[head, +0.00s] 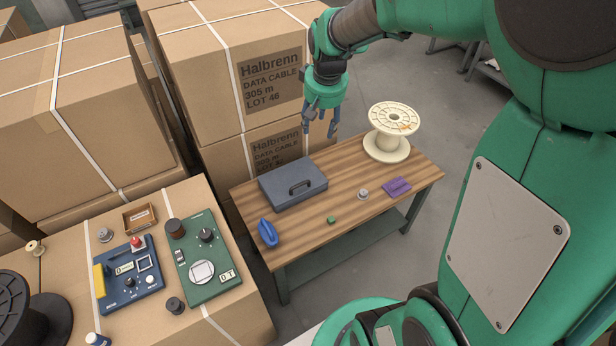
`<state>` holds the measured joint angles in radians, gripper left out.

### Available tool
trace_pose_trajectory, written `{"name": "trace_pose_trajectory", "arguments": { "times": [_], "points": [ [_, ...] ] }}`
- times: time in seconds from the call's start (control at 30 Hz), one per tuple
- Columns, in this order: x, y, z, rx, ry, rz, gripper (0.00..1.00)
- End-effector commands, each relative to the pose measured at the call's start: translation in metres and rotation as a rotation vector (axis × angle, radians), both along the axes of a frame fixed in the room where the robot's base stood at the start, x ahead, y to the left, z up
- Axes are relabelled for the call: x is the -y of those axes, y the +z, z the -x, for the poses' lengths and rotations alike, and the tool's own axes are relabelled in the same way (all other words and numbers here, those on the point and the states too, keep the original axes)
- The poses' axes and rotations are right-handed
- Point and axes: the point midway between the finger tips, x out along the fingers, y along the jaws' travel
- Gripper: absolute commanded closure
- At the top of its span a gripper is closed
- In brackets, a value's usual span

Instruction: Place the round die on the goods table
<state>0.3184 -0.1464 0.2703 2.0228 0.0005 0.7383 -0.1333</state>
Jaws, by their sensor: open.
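My gripper (320,128) is open and empty, its fingers pointing down, in front of the stacked cartons and above the back of the wooden table (345,226), which looks like the goods table. I cannot tell for sure which piece is the round die. Small round grey pieces are a short one (363,194) on the wooden table, one (105,235) on the left carton near a wooden tray, and a dark knob-like one (175,304) at that carton's front. My gripper is apart from all of them.
On the wooden table are a grey case (293,186), a cream spool (389,132), a purple piece (397,187), a green block (331,220) and a blue piece (268,233). The left carton (235,325) bears a blue panel (128,276) and a green panel (208,258).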

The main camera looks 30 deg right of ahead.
Motion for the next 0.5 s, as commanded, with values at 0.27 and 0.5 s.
{"name": "trace_pose_trajectory", "arguments": {
  "times": [0.27,0.5],
  "points": [
    [-0.067,0.06,0.057,0.073,0.057,0.01,0.51],
    [-0.114,0.093,0.116,0.131,0.105,0.009,0.51]
  ]
}}
